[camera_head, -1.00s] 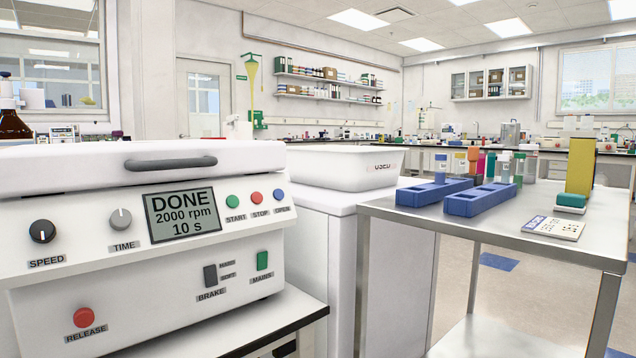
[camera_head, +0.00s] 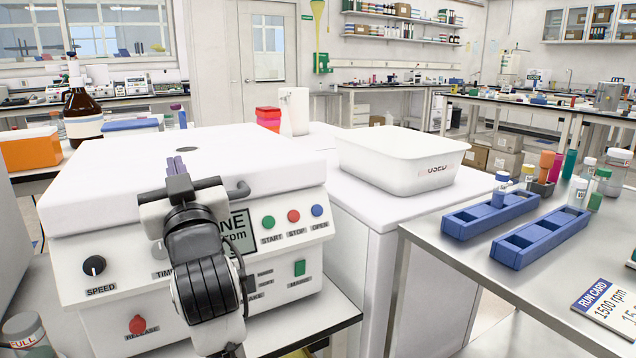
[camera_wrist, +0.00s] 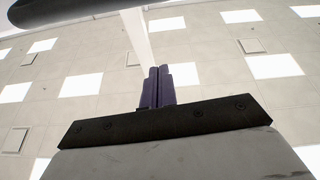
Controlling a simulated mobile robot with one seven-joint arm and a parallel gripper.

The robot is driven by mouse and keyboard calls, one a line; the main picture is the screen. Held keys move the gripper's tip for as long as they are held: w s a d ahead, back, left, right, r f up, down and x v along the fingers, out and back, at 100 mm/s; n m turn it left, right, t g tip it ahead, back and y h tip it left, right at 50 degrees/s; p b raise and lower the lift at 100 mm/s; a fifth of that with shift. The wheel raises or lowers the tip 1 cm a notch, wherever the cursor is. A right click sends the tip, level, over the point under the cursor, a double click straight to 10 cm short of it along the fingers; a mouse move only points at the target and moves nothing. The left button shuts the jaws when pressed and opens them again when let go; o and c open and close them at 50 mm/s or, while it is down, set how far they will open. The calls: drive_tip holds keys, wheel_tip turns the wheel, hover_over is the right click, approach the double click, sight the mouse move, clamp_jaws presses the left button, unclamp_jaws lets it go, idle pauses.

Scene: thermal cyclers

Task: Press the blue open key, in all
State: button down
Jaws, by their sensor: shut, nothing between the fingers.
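The blue open key (camera_head: 317,210) is a small round button on the front panel of the white centrifuge (camera_head: 100,215), at the right end of a row with the green start key (camera_head: 268,222) and the red stop key (camera_head: 293,216). My gripper (camera_head: 176,165) is shut and empty, its dark purple fingers pointing up in front of the lid, left of the keys and apart from the open key. My arm hides most of the display and the time knob. In the wrist view my gripper's fingers (camera_wrist: 157,87) are together against the ceiling.
A white tub (camera_head: 400,165) marked USED stands right of the centrifuge. Blue racks (camera_head: 540,235) with vials and a run card (camera_head: 608,305) lie on the metal table (camera_head: 455,285). A brown bottle (camera_head: 82,105) stands behind left. The space before the open key is clear.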

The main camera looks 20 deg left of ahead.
sight(317, 210)
drive_tip(key=w+d+f+m+t+h+p, duration=0.3)
drive_tip(key=w+d+m+h+p, duration=0.6)
drive_tip(key=w+d+p, duration=0.95)
drive_tip(key=w+d+f+t+h+p, duration=0.1)
drive_tip(key=w+d+h, duration=0.1)
drive_tip(key=d+h, duration=0.35)
wheel_tip(317, 210, down, 7)
drive_tip(key=s+a+n+y+p, duration=0.1)
drive_tip(key=s+a+y+p, duration=0.1)
drive_tip(key=y, duration=0.1)
drive_tip(key=shift+s+a+n, duration=0.2)
drive_tip(key=shift+a+n, duration=0.1)
drive_tip(key=shift+n, duration=0.1)
drive_tip(key=shift+f, duration=0.1)
drive_tip(key=w+a+f+b, duration=0.3)
drive_tip(key=w+a+b, duration=0.1)
drive_tip(key=w+a, duration=0.1)
drive_tip(key=shift+a+f+b, duration=0.3)
drive_tip(key=shift+a+b, duration=0.1)
drive_tip(key=shift+a, duration=0.25)
drive_tip(key=shift+w+a+f+b, duration=0.2)
drive_tip(key=shift+a+b, duration=0.05)
drive_tip(key=shift+b, duration=0.1)
